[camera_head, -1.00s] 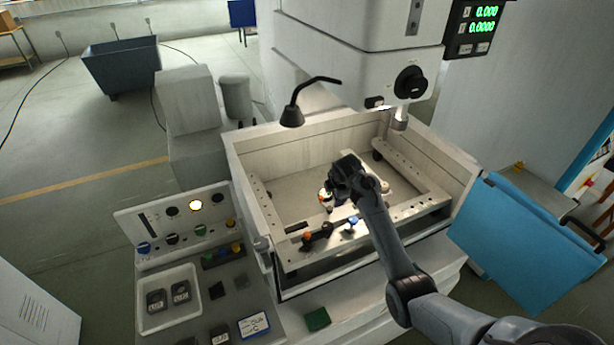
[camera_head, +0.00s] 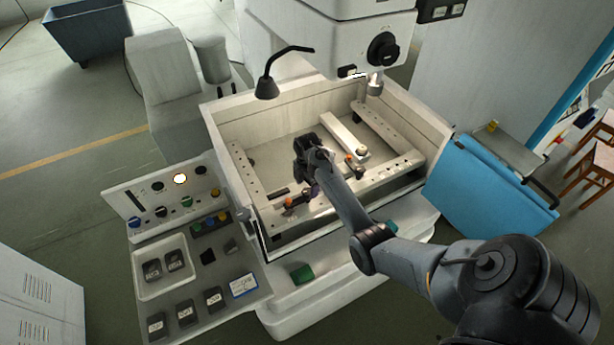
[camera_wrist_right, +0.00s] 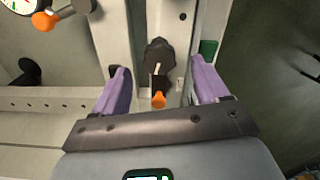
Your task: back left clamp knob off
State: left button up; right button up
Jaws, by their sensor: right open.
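In the right wrist view a black clamp knob (camera_wrist_right: 158,55) with an orange-tipped lever (camera_wrist_right: 159,98) sits between the two purple fingers of my open right gripper (camera_wrist_right: 160,85). The fingers stand apart from it on both sides. In the head view my right gripper (camera_head: 313,187) hangs over the front rail of the machine tank, beside a black clamp with an orange end (camera_head: 289,202). Another orange-tipped clamp (camera_head: 349,158) stands to the right. I cannot tell from the views which one is the back left. My left gripper is not in view.
The tank (camera_head: 228,165) has raised walls around the work area. A dial gauge (camera_wrist_right: 18,6) and an orange knob (camera_wrist_right: 43,21) lie at the wrist view's upper left. The machine head (camera_head: 345,45) overhangs the back. A control panel (camera_head: 165,195) stands left.

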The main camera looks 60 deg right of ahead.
aim_at(307, 192)
jog(key=shift+f, duration=1.55)
jog(key=c, duration=1.2)
jog(key=shift+r+n+p, duration=0.15)
jog(key=shift+n+p, duration=0.55)
jog(key=shift+n, duration=0.2)
jog(key=shift+c, duration=0.2)
jog(key=o, duration=1.2)
jog(key=shift+o, duration=0.2)
